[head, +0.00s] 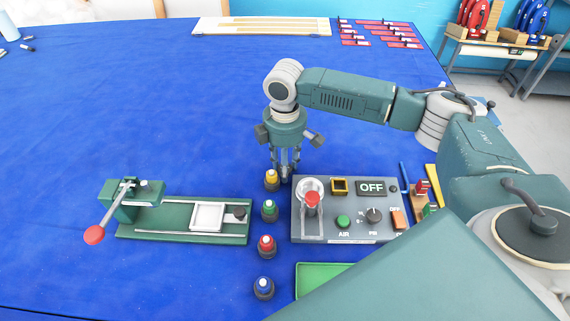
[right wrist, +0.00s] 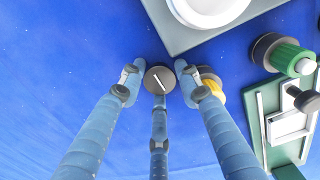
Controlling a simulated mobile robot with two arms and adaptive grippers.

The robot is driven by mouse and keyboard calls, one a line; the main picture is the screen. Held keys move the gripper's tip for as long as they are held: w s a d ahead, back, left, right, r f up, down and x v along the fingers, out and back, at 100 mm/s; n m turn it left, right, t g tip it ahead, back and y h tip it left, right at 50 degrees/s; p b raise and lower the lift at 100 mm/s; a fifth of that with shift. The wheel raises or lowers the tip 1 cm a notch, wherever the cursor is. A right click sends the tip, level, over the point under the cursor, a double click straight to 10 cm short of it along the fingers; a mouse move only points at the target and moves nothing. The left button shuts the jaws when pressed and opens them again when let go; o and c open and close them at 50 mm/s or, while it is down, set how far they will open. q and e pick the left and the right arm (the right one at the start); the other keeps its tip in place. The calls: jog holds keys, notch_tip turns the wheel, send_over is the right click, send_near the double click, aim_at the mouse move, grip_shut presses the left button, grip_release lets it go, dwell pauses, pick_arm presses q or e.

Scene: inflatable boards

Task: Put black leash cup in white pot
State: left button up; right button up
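The black leash cup (right wrist: 160,80) is a small dark round piece with a white line on its top; it stands on the blue table. In the head view the cup (head: 287,175) is mostly hidden behind my fingers. My right gripper (head: 285,165) points down over it. In the right wrist view its three fingers (right wrist: 160,85) are spread around the cup, with small gaps at the sides; contact is not clear. The white pot (head: 309,186) is a round white piece on the grey control panel, partly behind a red-knobbed lever. It shows cut off in the right wrist view (right wrist: 208,8). My left gripper is not in view.
The grey panel (head: 345,233) with an OFF display stands close right of the cup. Yellow (head: 271,180), green (head: 269,211), red and blue-topped cups form a column beside it. A green press with a red-knobbed handle (head: 94,235) lies left. The far-left table is mostly clear.

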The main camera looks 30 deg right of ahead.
jog(key=shift+o, duration=0.9)
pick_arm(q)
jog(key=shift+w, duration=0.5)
